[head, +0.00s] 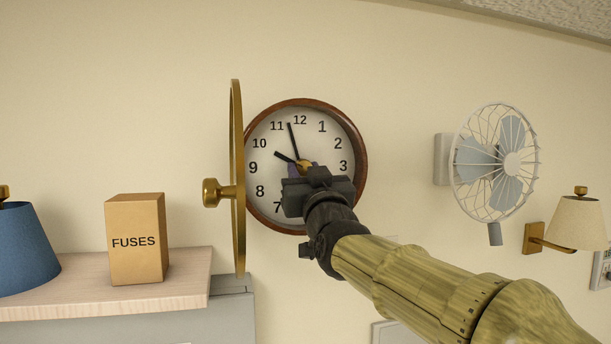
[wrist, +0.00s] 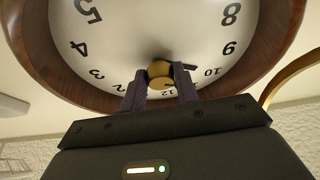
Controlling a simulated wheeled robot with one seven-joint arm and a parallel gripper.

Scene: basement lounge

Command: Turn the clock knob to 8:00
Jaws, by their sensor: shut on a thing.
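The round clock (head: 322,125) has a brown wooden rim and hangs on the wall. Its short hand points at about 10 and its long hand just before 12. My gripper (head: 304,171) reaches the dial's centre from the lower right and hides part of the lower dial. In the wrist view the clock face (wrist: 110,25) appears upside down. The brass knob (wrist: 159,70) at its centre sits between my gripper's two fingers (wrist: 160,86), which are shut on it.
A FUSES box (head: 137,240) and a blue lamp (head: 24,250) stand on a shelf (head: 185,285). A wall fan (head: 497,160) and a wall lamp (head: 575,222) are at the right.

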